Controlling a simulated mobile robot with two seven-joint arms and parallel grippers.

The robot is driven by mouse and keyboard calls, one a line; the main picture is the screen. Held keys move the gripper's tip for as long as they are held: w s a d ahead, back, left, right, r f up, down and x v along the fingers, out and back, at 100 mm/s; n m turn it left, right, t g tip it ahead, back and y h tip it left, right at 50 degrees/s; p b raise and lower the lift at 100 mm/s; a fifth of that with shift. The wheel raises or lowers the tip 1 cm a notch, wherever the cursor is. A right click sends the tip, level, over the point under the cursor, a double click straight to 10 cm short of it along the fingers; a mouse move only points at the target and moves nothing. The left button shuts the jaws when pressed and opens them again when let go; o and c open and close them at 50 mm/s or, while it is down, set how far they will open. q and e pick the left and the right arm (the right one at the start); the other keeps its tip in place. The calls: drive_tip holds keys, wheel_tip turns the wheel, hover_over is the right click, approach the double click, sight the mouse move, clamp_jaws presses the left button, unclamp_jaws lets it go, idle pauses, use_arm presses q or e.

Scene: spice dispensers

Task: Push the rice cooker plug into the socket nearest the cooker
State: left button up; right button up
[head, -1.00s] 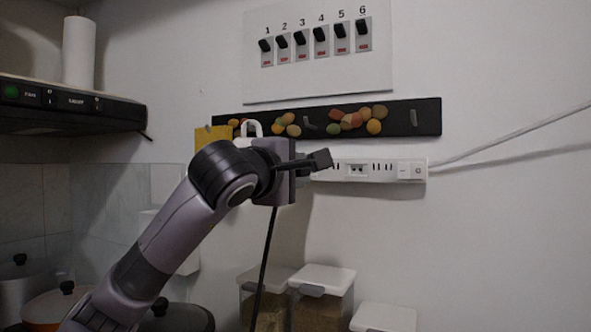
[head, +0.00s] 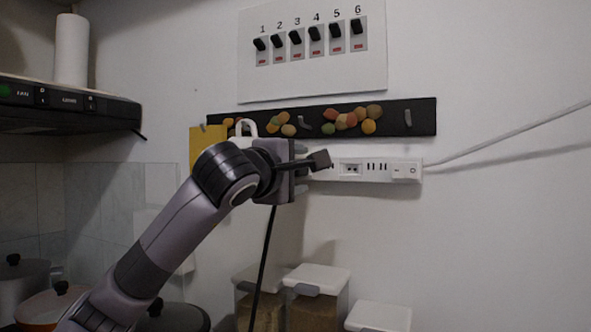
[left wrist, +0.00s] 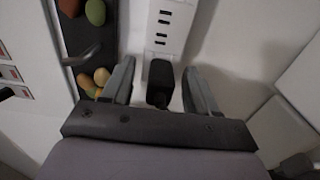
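The white power strip (head: 378,170) is mounted on the wall, and its left end is hidden behind my left gripper (head: 301,168). In the left wrist view the strip (left wrist: 166,28) runs down to the black plug (left wrist: 160,80), which overlaps its near end. I cannot tell how deep the plug sits. The left gripper's fingers (left wrist: 160,88) are open, one on each side of the plug, with a visible gap on both sides. A black cord (head: 264,262) hangs below the gripper in the head view. I cannot make out the rice cooker. My right gripper is not in view.
A black rail (head: 390,120) with colourful pebble-like pieces runs just above the strip. A panel of numbered switches (head: 312,80) is higher up. Clear lidded containers (head: 318,280) stand below. Lidded pots (head: 18,280) are at the lower left. A white cable (head: 510,132) leaves the strip rightward.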

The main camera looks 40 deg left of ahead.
use_arm(q)
drive_tip(key=b+v, duration=0.1)
drive_tip(key=v, duration=0.6)
idle(0.6)
